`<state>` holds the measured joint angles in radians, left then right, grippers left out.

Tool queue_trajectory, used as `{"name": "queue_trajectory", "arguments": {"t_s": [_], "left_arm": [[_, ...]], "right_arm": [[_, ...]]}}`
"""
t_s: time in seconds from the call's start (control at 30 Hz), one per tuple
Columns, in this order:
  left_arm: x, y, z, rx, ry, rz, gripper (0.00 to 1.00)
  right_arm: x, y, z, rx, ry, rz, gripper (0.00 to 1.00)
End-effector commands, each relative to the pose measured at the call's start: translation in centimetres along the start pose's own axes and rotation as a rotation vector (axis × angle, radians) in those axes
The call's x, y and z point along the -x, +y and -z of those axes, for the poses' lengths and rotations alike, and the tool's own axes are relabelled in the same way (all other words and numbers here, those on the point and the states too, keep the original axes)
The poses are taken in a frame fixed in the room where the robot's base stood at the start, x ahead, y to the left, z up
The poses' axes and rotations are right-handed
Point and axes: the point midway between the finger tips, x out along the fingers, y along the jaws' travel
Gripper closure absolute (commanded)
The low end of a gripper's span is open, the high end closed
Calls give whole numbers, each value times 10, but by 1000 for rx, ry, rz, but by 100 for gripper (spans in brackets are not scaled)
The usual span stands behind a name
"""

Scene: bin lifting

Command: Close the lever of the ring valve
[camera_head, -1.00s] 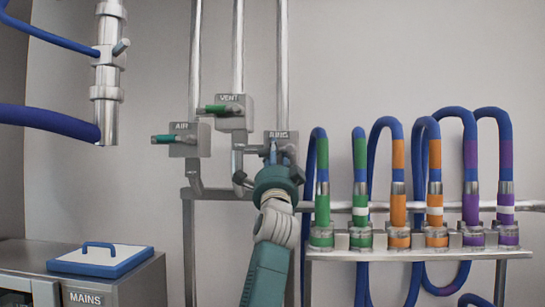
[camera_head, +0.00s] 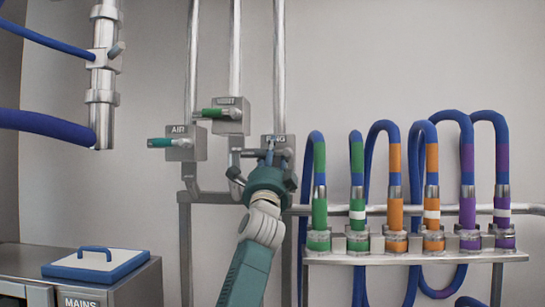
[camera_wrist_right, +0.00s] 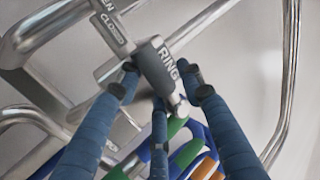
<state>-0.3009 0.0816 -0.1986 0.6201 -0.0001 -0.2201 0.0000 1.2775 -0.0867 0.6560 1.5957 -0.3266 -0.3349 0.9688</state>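The ring valve (camera_head: 279,140) is a grey box on the right one of three pipes, with its label partly covered by my right gripper (camera_head: 268,165). My right gripper is up against the front of this valve. In the right wrist view, the fingers of my right gripper (camera_wrist_right: 160,85) are spread apart around a dark grey part marked RING (camera_wrist_right: 157,65). A plate marked OPEN and CLOSED (camera_wrist_right: 112,32) is beside it. In the head view a short grey bar (camera_head: 252,153) sticks out left of the valve; I cannot tell whether it is the lever. My left gripper is out of view.
A hose rack (camera_head: 420,258) with coloured hoses stands at right. A lidded MAINS box (camera_head: 130,285) is at lower left.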

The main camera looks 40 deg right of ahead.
Motion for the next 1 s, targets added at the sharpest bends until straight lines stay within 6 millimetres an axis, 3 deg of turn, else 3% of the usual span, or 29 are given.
{"name": "queue_trajectory", "arguments": {"t_s": [0.3, 0.43, 0.8, 1.0], "left_arm": [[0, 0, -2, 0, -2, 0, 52], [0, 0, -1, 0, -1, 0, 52], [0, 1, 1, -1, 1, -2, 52], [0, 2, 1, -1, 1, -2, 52]], "right_arm": [[1, 1, -1, 2, -2, -2, 63], [11, 2, -2, 2, -3, -3, 63], [85, 3, -2, 1, -3, -4, 63], [112, 2, -2, 2, -2, -3, 63]]}}
